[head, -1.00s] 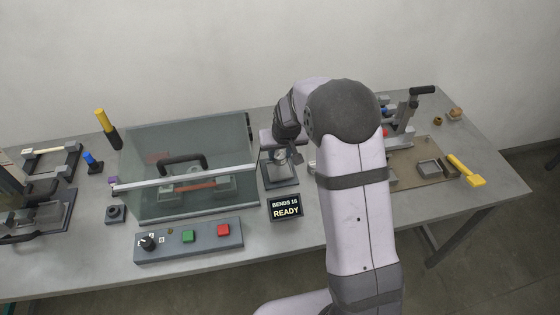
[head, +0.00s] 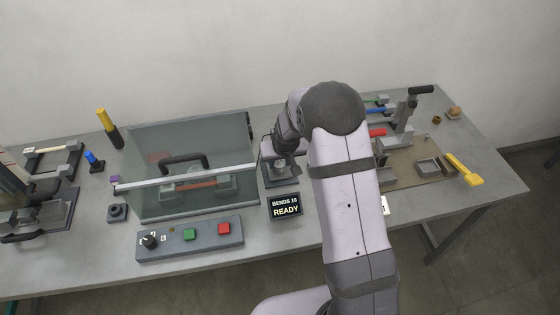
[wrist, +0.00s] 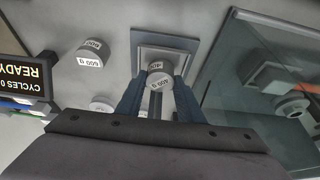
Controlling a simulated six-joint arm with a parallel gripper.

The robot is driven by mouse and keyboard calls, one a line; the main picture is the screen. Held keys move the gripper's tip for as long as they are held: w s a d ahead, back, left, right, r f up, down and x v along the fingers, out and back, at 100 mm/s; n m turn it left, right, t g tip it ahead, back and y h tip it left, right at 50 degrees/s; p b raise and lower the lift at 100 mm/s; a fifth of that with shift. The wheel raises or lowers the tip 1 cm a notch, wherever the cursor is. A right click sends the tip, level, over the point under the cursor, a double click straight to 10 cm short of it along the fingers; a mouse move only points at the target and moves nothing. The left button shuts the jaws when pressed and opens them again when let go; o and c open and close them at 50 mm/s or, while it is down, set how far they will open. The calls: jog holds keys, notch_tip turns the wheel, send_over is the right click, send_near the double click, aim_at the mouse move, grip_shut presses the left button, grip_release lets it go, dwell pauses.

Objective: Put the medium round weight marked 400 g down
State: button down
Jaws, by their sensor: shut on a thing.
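The round weight marked 400 g (wrist: 158,76) is a short light-grey cylinder with white labels. In the wrist view my gripper (wrist: 157,92) is shut on it, with one dark finger on each side. Behind the weight in that view is a square grey plate with a raised rim (wrist: 143,40). Whether the weight touches the plate cannot be told. In the head view my gripper is over the small grey stand (head: 283,182) right of the clear-fronted box, and my arm partly hides this area.
The glass-sided box (head: 185,135) stands close by. The display (head: 286,207) is in front of the stand.

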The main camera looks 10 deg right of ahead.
jog(key=shift+f, duration=0.15)
jog(key=c, duration=1.2)
grip_release()
jog(key=shift+r, duration=0.25)
jog(key=b+v, duration=0.2)
jog(key=v, duration=1)
jog(key=s+f+g, duration=0.1)
jog(key=s, duration=0.8)
jog(key=s+f+g, duration=0.1)
jog(key=s+g, duration=0.1)
jog(key=s, duration=0.6)
jog(key=s+f+g, duration=0.1)
jog(key=s, duration=0.8)
jog(key=shift+s+d+f, duration=0.25)
jog(key=shift+s+d, duration=0.1)
jog(key=shift+d, duration=0.05)
